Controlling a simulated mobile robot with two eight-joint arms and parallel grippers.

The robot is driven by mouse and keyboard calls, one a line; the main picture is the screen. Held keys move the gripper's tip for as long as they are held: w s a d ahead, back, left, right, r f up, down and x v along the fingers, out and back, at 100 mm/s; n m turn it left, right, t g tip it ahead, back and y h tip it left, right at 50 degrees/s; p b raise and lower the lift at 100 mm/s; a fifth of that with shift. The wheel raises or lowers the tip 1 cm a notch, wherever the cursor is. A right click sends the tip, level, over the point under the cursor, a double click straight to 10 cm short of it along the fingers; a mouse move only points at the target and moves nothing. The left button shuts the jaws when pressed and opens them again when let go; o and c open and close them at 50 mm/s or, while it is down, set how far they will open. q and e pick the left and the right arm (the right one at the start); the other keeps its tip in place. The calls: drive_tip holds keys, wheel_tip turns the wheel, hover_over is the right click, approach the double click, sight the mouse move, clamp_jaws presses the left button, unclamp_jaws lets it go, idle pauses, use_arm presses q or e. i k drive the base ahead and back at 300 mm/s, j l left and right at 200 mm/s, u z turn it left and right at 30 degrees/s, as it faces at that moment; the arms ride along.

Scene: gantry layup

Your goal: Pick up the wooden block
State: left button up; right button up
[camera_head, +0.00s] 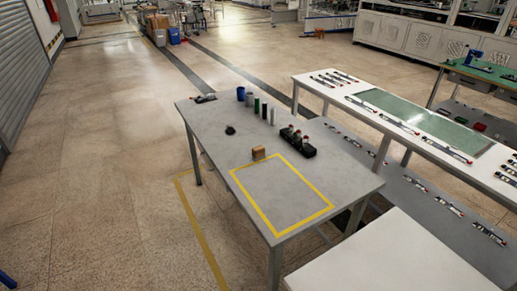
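The wooden block (258,153) is a small brown-orange piece. It sits on the grey table (215,133), just at the far edge of a yellow taped rectangle (250,194) on the tabletop. Neither of my grippers shows clearly in the head view. A small blue piece at the lower left edge of the picture cannot be made out.
A dark tray with bottles (298,142) stands right of the block. A blue cup (240,93) and several cylinders stand behind it. A white table (395,262) is in front; open floor lies left.

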sight(257, 152)
drive_tip(key=i+j, duration=0.1)
drive_tip(key=j, duration=0.25)
drive_tip(key=i+j+z, duration=0.1)
drive_tip(key=j, duration=0.3)
drive_tip(key=i+j+z, duration=0.2)
drive_tip(key=i+j, duration=0.2)
drive_tip(key=j, duration=0.25)
drive_tip(key=i+j+z, duration=0.1)
drive_tip(key=j, duration=0.25)
drive_tip(key=i+j+z, duration=0.15)
drive_tip(key=i, duration=0.25)
drive_tip(key=i+j+z, duration=0.15)
drive_tip(key=i, duration=0.25)
drive_tip(key=i+j+z, duration=0.1)
drive_tip(key=i+j, duration=0.25)
drive_tip(key=i+l, duration=0.1)
drive_tip(key=i, duration=0.25)
drive_tip(key=z, duration=0.05)
